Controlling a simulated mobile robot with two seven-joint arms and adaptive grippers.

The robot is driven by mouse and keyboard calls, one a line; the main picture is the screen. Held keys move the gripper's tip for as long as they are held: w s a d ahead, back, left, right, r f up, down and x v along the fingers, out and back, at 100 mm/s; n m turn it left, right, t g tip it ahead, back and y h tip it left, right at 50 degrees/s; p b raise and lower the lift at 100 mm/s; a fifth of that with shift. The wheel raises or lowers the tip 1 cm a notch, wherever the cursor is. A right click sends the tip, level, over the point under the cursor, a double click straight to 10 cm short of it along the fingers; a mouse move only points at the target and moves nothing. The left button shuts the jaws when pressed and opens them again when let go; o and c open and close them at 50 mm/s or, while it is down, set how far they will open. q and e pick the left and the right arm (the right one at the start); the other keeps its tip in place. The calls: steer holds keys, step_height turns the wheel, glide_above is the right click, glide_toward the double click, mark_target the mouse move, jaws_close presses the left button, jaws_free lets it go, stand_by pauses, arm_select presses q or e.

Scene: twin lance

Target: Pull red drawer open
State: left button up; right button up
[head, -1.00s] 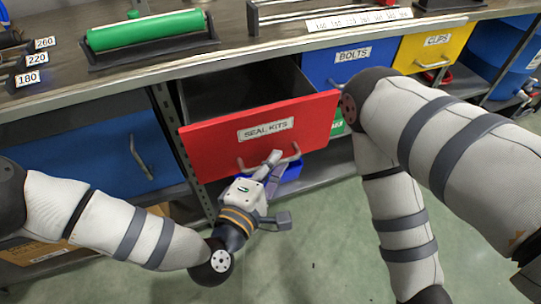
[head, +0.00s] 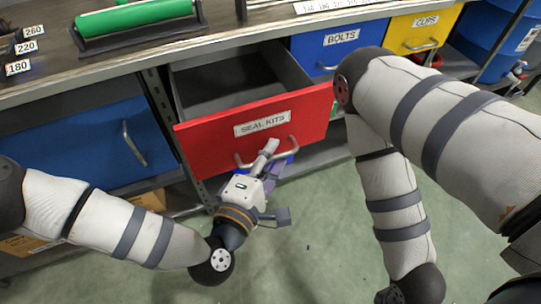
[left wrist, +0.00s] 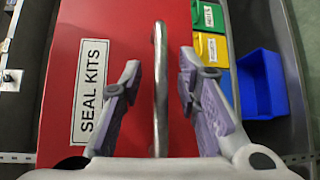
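The red drawer (head: 215,147), labelled SEAL KITS, is pulled partly out from under the bench, and its empty-looking grey inside shows. Its metal bar handle (head: 292,144) is on the lower front. My left gripper (head: 268,150) is at the handle. In the left wrist view the red drawer front (left wrist: 120,30) fills the left and middle. The handle (left wrist: 160,75) runs between the two fingers of the left gripper (left wrist: 160,90), with a visible gap on each side, so the fingers are open around it. My right arm shows at the right, but its gripper is out of view.
A closed blue drawer (head: 75,150) is to the left; the blue BOLTS drawer (head: 338,45) and yellow CLIPS drawer (head: 420,32) are to the right. A blue bin (left wrist: 262,85) sits on the lower shelf. The green floor (head: 310,240) in front is clear.

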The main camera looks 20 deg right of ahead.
arm_select(q)
steer(key=v, duration=1.2)
steer(key=shift+s+f, duration=0.1)
steer(key=s+a+f+m+g+y+p, duration=0.2)
steer(key=s+a+f+m+g+y, duration=0.55)
steer(key=s+a+f, duration=0.5)
steer(key=s+a+m+g+y+p, duration=0.1)
steer(key=s+a+m+g+y, duration=0.2)
steer(key=s+a, duration=0.9)
steer(key=a+g+y, duration=0.1)
steer(key=a+g, duration=0.1)
steer(key=g, duration=0.1)
steer(key=shift+a+f+g, duration=0.2)
steer(key=shift+f+g, duration=0.15)
arm_select(e)
steer(key=shift+t, duration=0.8)
steer(key=w+r, duration=0.3)
steer(key=r, duration=0.1)
steer(key=shift+w, duration=0.35)
